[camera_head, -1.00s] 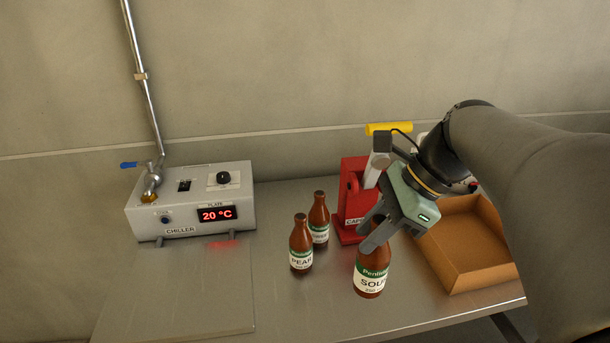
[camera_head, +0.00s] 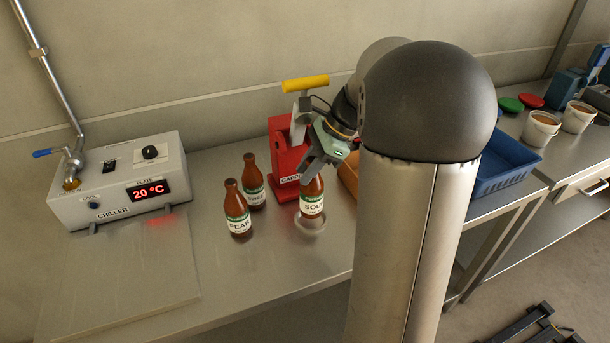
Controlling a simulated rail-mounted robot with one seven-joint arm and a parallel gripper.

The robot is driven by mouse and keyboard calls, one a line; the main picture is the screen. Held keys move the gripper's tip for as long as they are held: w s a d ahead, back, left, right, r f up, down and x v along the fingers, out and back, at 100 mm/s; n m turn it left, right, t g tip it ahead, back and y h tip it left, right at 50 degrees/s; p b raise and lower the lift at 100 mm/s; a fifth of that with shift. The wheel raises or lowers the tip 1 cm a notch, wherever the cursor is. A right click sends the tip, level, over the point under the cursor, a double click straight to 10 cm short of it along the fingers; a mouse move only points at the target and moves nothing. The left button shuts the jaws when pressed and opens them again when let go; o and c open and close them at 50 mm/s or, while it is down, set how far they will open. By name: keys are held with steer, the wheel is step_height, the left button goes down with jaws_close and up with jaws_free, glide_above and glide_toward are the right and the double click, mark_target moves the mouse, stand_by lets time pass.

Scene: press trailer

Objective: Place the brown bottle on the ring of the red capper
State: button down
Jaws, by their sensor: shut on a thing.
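My gripper (camera_head: 313,170) is shut on the neck of a brown bottle (camera_head: 312,201) with a green and white label starting "SOU". The bottle is upright in front of the red capper (camera_head: 281,150), which has a yellow handle (camera_head: 305,83). A pale metal ring (camera_head: 310,227) shows around and just below the bottle's base. I cannot tell whether the base touches it or hangs slightly above. My gripper and arm hide part of the capper.
Two more brown bottles, one labelled "PEAR" (camera_head: 238,210) and another (camera_head: 253,181), stand left of the capper. A chiller (camera_head: 120,177) is at the left. A blue crate (camera_head: 503,166) stands at the right.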

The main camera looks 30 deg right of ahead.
steer(key=shift+w+d+f, duration=0.2)
steer(key=shift+w+f, duration=0.1)
steer(key=shift+f, duration=1.6)
steer(key=shift+f, duration=0.2)
steer(key=c, duration=1.2)
jaws_free()
steer(key=shift+o, duration=0.2)
